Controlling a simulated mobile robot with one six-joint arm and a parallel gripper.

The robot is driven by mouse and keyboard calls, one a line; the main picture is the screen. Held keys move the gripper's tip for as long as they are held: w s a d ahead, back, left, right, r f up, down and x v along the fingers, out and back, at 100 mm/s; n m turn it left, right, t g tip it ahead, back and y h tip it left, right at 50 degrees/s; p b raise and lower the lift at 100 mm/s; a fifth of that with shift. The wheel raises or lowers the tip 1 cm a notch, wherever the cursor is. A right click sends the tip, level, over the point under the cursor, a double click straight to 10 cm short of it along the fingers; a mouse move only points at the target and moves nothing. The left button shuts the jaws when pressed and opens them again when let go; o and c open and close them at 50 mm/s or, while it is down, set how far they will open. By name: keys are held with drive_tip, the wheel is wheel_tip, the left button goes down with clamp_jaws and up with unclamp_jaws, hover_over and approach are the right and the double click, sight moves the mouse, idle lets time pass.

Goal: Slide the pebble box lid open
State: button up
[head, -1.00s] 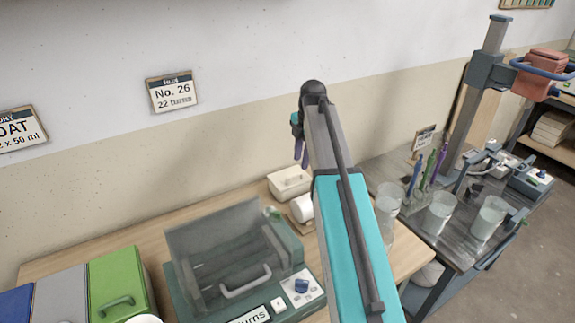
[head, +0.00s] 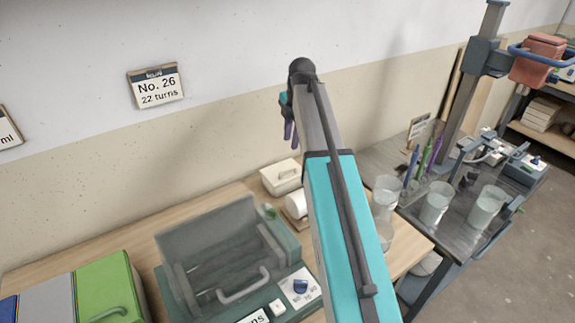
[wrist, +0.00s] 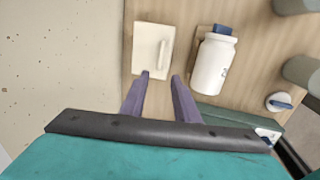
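A small cream box with a raised bar handle on its lid, which I take for the pebble box (head: 281,177), sits on the wooden table by the wall. In the wrist view the box (wrist: 147,50) is seen from above, left of a white jar, and its lid looks shut. My gripper (wrist: 160,76) is open and empty, its two purple fingers apart, pointing toward the near edge of the box. In the head view my gripper (head: 290,128) is up in front of the wall, above the box. I see no contact with the box.
A white jar (wrist: 213,64) lies or stands close to the right of the box. Beakers (head: 436,203) stand on the dark bench to the right. The wall (wrist: 60,60) is close on the left in the wrist view.

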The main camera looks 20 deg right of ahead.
sight(287, 170)
drive_tip(key=shift+w+a+f+p, duration=0.1)
drive_tip(key=shift+w+f+p, duration=0.4)
drive_tip(key=shift+f, duration=1.75)
drive_tip(key=shift+w+a+f+p, duration=0.1)
drive_tip(key=shift+w+f+p, duration=0.35)
drive_tip(key=shift+f, duration=1.75)
drive_tip(key=shift+w+a+f+p, duration=0.2)
drive_tip(key=shift+f+p, duration=0.5)
drive_tip(key=shift+f, duration=1.55)
drive_tip(key=shift+d, duration=0.15)
clamp_jaws()
